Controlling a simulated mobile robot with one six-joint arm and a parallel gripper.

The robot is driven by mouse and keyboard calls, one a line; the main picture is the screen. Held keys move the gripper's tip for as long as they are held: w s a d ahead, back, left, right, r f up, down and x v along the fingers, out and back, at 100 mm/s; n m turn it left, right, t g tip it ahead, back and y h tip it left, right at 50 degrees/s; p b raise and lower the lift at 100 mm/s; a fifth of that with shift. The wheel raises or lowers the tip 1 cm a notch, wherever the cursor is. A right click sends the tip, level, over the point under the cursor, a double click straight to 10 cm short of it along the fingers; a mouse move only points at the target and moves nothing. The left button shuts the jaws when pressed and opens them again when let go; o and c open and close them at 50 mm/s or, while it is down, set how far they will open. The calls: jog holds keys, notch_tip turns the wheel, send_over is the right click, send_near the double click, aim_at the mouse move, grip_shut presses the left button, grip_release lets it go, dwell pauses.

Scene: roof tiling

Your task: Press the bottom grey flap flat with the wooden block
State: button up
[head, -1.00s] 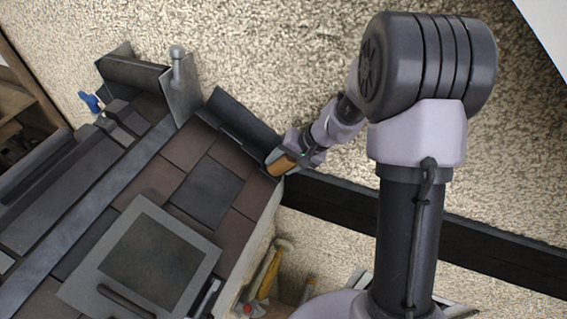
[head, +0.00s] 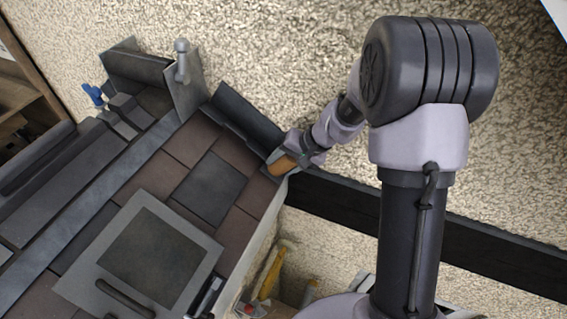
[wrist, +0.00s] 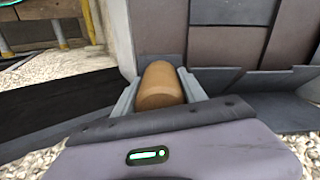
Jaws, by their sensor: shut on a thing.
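My gripper (head: 284,165) is shut on the wooden block (head: 281,166), a brown rounded piece, at the lower right corner of the roof. In the wrist view, the block (wrist: 160,87) sits between the two grey fingers. A dark grey flap (head: 246,114) stands along the roof's wall-side edge, tilted up from the tiles; its lower end is beside my gripper. In the wrist view, a dark grey piece (wrist: 268,110), probably this flap, lies right of the gripper. I cannot tell whether the block touches it.
A taller grey plate (head: 186,92) stands farther up the edge. A roof window (head: 190,240) lies among brown and grey tiles. A dark beam (head: 400,220) runs right from the roof corner along the pebbled wall. Yellow-handled tools (head: 270,275) stand below the eave.

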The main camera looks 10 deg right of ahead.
jog(key=shift+p+v, duration=1.75)
jog(key=shift+v, duration=2.35)
jog(key=shift+a, duration=0.1)
